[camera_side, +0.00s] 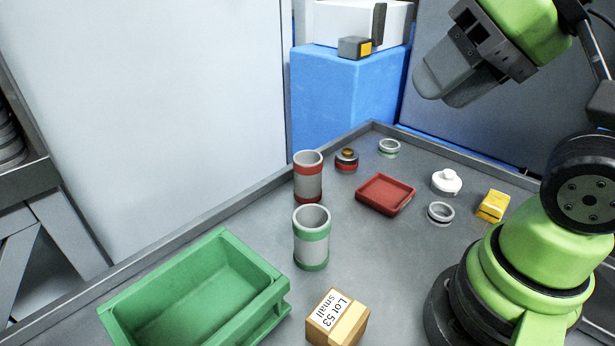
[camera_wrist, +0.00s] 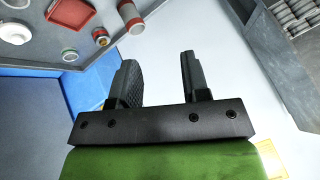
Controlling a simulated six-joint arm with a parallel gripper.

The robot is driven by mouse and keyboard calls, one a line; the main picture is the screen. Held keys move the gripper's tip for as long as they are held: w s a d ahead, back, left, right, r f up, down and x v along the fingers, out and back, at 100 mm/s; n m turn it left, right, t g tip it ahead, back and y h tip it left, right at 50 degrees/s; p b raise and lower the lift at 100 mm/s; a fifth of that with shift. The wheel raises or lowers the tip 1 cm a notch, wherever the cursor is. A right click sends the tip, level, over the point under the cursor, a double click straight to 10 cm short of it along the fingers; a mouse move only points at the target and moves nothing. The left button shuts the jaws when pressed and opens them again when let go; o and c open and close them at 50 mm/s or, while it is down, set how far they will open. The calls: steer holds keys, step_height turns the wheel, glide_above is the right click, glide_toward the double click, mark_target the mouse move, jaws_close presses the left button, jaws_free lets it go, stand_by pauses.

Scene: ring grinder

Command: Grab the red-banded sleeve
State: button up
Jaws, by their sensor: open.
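The red-banded sleeve (camera_side: 308,177) is a grey hollow cylinder with red bands at top and bottom. It stands upright on the grey table near the back left edge, just behind the green-banded sleeve (camera_side: 311,238). It also shows at the top of the wrist view (camera_wrist: 130,15), beyond the fingers. My gripper (camera_side: 445,82) is raised in the upper right of the side view, well apart from the sleeve. In the wrist view my gripper (camera_wrist: 158,75) has its two fingers spread with nothing between them.
A green bin (camera_side: 200,290) and a cardboard box (camera_side: 337,318) stand in front. A red tray (camera_side: 386,194), a small red-and-black part (camera_side: 346,160), grey rings (camera_side: 440,213), a white knob (camera_side: 446,181) and a yellow block (camera_side: 492,206) lie around. A raised rim (camera_side: 240,204) edges the table.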

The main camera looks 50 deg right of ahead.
steer(key=shift+o, duration=0.4)
steer(key=o, duration=0.9)
steer(key=shift+c, duration=0.2)
steer(key=shift+w, duration=0.1)
steer(key=m+g+h, duration=0.3)
steer(key=g+h, duration=0.1)
steer(key=h, duration=0.1)
glide_above(308, 177)
steer(key=w, duration=0.1)
step_height(308, 177, down, 21)
steer(key=shift+d+x, duration=0.2)
steer(key=shift+x, duration=0.75)
steer(key=shift+d+x, duration=0.15)
steer(key=shift+x, duration=0.8)
steer(key=shift+d+x, duration=0.2)
steer(key=shift+x, duration=0.75)
